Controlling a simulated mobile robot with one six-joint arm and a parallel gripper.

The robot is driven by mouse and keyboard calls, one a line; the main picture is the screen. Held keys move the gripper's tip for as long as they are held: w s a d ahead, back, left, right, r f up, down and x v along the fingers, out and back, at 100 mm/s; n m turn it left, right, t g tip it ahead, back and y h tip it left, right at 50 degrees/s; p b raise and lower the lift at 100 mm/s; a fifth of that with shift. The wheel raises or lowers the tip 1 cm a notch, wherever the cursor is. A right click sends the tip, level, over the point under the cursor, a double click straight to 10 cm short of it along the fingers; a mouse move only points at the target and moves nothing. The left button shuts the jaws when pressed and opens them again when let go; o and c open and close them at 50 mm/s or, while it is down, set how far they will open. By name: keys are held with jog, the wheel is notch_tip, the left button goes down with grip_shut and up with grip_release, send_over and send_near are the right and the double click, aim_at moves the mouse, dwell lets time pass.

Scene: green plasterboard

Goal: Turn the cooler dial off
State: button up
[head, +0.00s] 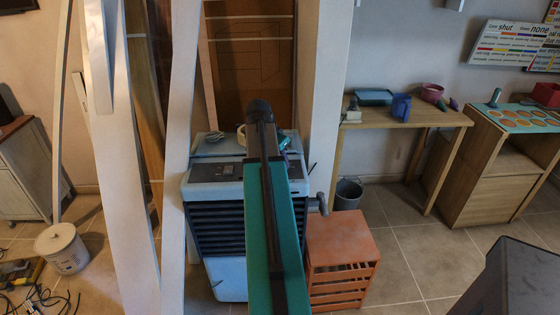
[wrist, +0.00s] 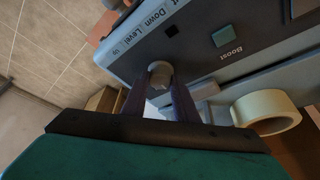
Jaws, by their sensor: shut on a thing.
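The cooler (head: 207,190) is a pale blue-grey unit with dark front louvres, standing left of centre in the head view. In the wrist view its grey control panel (wrist: 200,55) is tilted and carries printed words such as "Boost" and "Level". A small light grey dial (wrist: 160,72) sits on this panel. My gripper (wrist: 161,88) has its two dark fingers on either side of the dial and is shut on it. My arm hides the dial in the head view. The dial's pointer position cannot be made out.
A cream tape roll (wrist: 268,110) lies on the cooler beside the panel. An orange slatted crate (head: 340,245) stands right of the cooler. White upright boards (head: 118,150) lean on the left. A wooden table (head: 400,117) stands at the back right, with a bucket (head: 348,193) below.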

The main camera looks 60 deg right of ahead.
jog(key=shift+n, duration=0.3)
jog(key=o, duration=1.1)
jog(key=shift+c, duration=0.2)
jog(key=shift+r, duration=0.15)
jog(key=s+b+v, duration=0.1)
jog(key=b+v, duration=0.1)
jog(key=v, duration=1.1)
jog(key=shift+w+r, duration=0.3)
jog(key=shift+w, duration=0.15)
jog(key=shift+s, duration=0.1)
